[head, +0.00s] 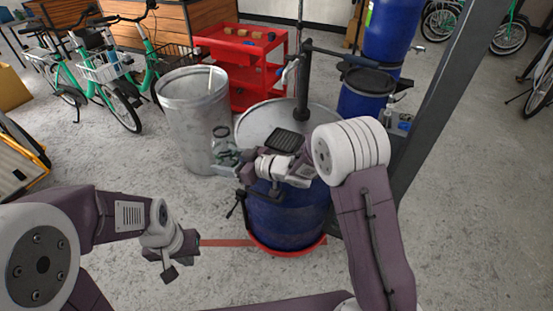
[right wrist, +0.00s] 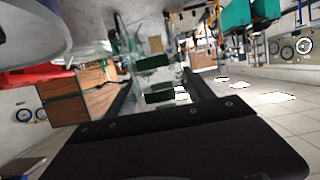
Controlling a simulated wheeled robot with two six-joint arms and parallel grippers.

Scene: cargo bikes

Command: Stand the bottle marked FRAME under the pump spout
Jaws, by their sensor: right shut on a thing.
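A clear bottle (head: 221,136) stands out against the grey bin in the head view, its neck upward. My right gripper (head: 228,158) is shut on it, left of the blue drum and below the drum top's height in the picture. In the right wrist view the bottle (right wrist: 172,72) shows as a see-through shape between dark finger pads. No marking on it is readable. The dark pump (head: 302,85) rises from the drum's pale top, with its pale spout (head: 289,72) on the left, apart from the bottle. My left gripper (head: 172,268) hangs low over the floor; its jaw gap is unclear.
The blue drum (head: 290,222) stands in a red ring, with a pale top (head: 262,118). A grey metal bin (head: 186,105) is close behind the bottle. A red cart (head: 240,48), blue barrels (head: 362,100) and a dark post (head: 445,95) stand around.

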